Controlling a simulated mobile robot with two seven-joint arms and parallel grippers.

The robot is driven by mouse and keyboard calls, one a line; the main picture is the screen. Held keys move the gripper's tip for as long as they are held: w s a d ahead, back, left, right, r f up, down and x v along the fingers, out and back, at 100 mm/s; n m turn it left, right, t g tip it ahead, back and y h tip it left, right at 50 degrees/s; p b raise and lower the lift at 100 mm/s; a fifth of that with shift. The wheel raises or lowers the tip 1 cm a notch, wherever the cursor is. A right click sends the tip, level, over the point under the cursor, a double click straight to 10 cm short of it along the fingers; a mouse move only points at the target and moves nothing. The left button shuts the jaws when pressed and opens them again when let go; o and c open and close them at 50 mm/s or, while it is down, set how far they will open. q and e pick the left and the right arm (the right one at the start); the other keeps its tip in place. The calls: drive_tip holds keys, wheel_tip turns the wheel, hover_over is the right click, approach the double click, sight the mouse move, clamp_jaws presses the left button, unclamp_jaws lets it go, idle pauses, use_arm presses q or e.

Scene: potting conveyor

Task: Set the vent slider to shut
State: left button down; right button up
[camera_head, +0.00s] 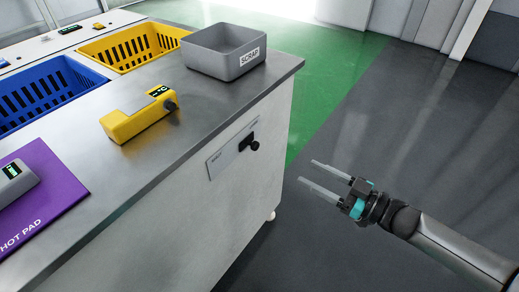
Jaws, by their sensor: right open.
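The vent slider is a dark knob (254,145) on a pale grey plate (222,160) fixed to the side of the bench, below the metal top. The knob sits toward the right part of the plate. The lettering on the plate is too small to read, so I cannot tell which setting the knob stands at. My right gripper (309,173) comes in from the right. It is open and empty, its two fingers pointing left toward the bench side, to the right of the knob and apart from it. My left gripper is not in view.
On the metal bench top (185,135) stand a yellow handheld device (127,124), a grey bin marked SCRAP (205,59), and a purple hot pad (62,195) with a grey device (14,182). Blue (75,104) and yellow (130,62) baskets lie behind. Floor right of the bench is clear.

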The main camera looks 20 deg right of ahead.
sight(257, 147)
drive_tip(key=b+x, duration=0.4)
drive_tip(key=x, duration=0.9)
drive_tip(key=shift+w+f, duration=0.1)
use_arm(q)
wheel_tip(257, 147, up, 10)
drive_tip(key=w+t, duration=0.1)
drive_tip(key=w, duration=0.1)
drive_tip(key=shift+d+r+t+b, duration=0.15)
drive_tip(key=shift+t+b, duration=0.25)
use_arm(e)
drive_tip(key=shift+x, duration=0.75)
clamp_jaws()
